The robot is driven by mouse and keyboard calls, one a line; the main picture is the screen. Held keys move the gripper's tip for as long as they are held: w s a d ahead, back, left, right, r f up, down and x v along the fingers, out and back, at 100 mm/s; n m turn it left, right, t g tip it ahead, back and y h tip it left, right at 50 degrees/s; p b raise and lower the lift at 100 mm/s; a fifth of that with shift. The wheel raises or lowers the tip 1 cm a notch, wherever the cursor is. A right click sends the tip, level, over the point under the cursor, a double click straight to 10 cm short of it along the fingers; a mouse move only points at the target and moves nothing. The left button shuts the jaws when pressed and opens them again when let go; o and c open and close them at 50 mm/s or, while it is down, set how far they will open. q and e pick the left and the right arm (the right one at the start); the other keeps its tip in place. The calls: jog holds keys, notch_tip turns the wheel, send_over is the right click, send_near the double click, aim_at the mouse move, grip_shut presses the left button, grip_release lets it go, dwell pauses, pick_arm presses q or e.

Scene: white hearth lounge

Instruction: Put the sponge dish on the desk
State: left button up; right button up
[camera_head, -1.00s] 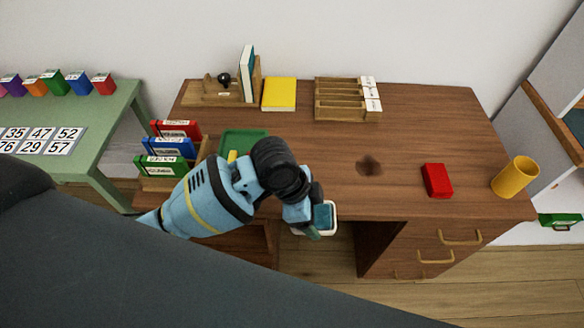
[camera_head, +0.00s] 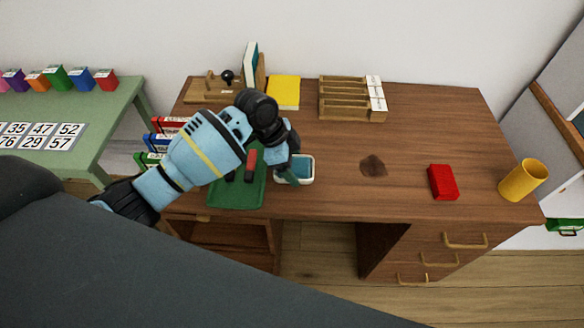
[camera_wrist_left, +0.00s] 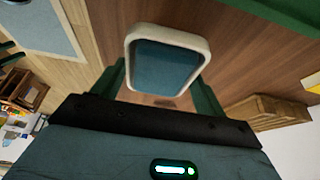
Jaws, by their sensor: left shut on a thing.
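The sponge dish (camera_head: 309,158) is a small white-rimmed tray with a teal inside. My left gripper (camera_head: 290,172) is shut on it, with the dish over the front part of the brown wooden desk (camera_head: 340,200), just right of a green tray. In the left wrist view the dish (camera_wrist_left: 168,32) sits between the two dark green fingers (camera_wrist_left: 160,88), with the desk top (camera_wrist_left: 240,50) behind it. I cannot tell whether the dish touches the desk. My right gripper is not in view.
The green tray (camera_head: 238,196) holds a red and dark item (camera_head: 251,165). A red block (camera_head: 443,182), yellow cup (camera_head: 523,180), yellow book (camera_head: 283,92) and wooden sorter (camera_head: 345,98) stand on the desk. The desk's middle is clear around a dark stain (camera_head: 373,166).

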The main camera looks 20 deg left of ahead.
aim_at(292, 169)
pick_arm(q)
jog(key=shift+w, duration=0.15)
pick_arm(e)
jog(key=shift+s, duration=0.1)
pick_arm(q)
jog(key=f, duration=0.2)
jog(key=shift+w+a+f, duration=0.2)
jog(key=shift+a+f, duration=0.05)
jog(key=shift+f, duration=0.45)
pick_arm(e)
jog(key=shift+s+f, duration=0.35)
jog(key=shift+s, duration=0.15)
pick_arm(q)
jog(key=shift+f, duration=0.25)
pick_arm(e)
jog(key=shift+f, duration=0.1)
